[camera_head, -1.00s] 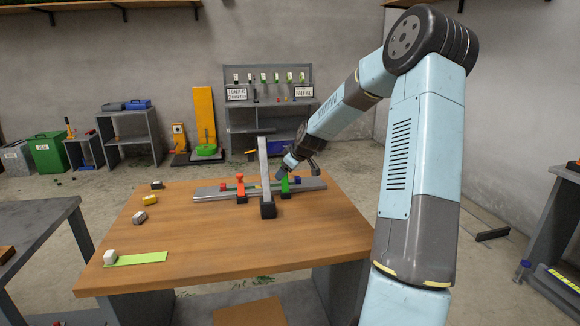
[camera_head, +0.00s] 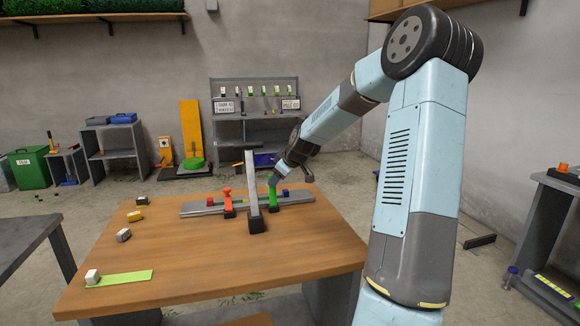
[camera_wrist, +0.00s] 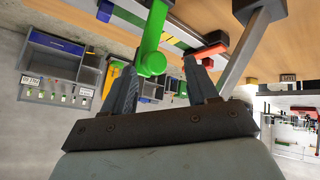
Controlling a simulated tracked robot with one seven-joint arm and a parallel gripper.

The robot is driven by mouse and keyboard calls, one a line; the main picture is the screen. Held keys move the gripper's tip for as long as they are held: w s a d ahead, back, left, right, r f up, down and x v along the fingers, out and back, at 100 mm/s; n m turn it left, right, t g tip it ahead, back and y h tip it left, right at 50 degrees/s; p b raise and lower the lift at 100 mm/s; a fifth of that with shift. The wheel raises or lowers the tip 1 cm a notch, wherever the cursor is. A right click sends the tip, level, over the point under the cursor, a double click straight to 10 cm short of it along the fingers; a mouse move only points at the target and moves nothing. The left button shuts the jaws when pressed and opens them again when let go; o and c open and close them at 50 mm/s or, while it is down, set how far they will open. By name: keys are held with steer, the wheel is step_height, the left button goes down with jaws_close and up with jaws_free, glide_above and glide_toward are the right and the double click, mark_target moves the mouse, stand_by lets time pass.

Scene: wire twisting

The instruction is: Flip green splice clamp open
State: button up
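The green splice clamp (camera_head: 272,196) stands at the right part of a long grey rail on the wooden table. Its upper end is partly hidden by my gripper (camera_head: 275,179).
A tall grey post (camera_head: 252,180) with a black base stands close left of the green clamp. A blue block (camera_head: 286,194) sits just right of it. Small blocks and a green strip (camera_head: 122,278) lie at the table's left side. The table's front is clear.

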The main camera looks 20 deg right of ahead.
steer(key=v, duration=0.9)
steer(key=shift+d+f, duration=0.25)
steer(key=shift+s+a, duration=0.15)
stand_by(0.4)
steer(key=s+a+m+g+h, duration=0.2)
steer(key=s+a+g+h, duration=0.1)
steer(key=s+a, duration=0.9)
steer(key=s+a+r+m, duration=0.1)
steer(key=s+r+m, duration=0.1)
steer(key=s, duration=1)
steer(key=s+a+r+m+y, duration=0.1)
steer(key=s+a+r+m, duration=0.1)
steer(key=s, duration=1.1)
step_height(320, 180, up, 2)
steer(key=shift+s+a+r+m+t, duration=0.15)
steer(key=shift+a+m+t, duration=0.15)
steer(key=shift+m, duration=0.5)
